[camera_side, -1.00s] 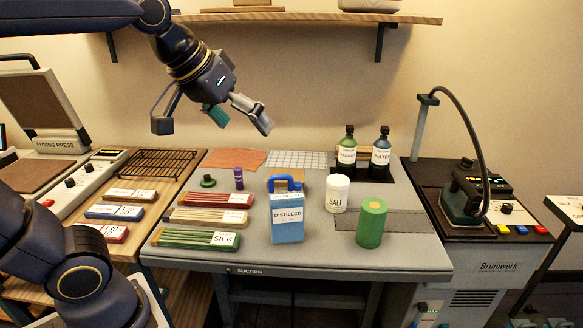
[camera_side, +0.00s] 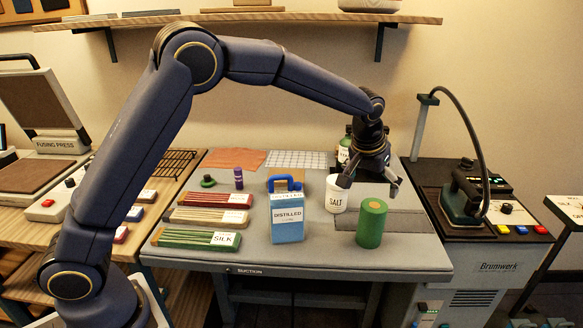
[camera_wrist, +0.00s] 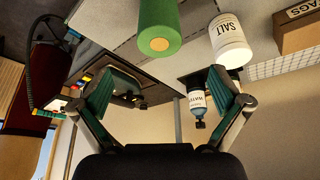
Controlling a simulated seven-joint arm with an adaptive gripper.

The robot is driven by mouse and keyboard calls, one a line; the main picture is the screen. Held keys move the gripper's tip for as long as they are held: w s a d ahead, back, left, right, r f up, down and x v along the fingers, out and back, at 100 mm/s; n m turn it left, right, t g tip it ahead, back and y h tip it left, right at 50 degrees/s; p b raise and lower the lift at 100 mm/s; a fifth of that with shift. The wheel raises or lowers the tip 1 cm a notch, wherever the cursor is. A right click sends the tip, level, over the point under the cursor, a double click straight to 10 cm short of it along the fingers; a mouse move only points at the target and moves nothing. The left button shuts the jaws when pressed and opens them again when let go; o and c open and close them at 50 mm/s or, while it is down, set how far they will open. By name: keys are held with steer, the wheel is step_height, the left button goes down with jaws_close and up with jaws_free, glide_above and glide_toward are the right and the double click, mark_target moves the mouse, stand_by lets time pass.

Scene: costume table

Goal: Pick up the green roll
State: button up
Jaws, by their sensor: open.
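The green roll (camera_side: 371,224) stands upright on the grey table, with a tan core showing at its top. It also shows at the top of the wrist view (camera_wrist: 158,22). My gripper (camera_side: 371,190) is open and empty, above and just behind the roll in the side view. In the wrist view the two fingers (camera_wrist: 166,95) are spread wide, and the roll lies ahead of them, roughly centred and apart from them. No finger touches the roll.
The white salt jar (camera_side: 337,194) stands just left of the roll, close to my left finger. The blue distilled jug (camera_side: 286,212) is further left. The bottles behind are partly hidden by my gripper; the water bottle (camera_wrist: 197,98) shows in the wrist view. The pressing iron (camera_side: 462,196) stands right.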

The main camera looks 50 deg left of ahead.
mark_target(373, 206)
steer(key=x, duration=1.1)
steer(key=shift+r, duration=0.1)
steer(key=c, duration=1.3)
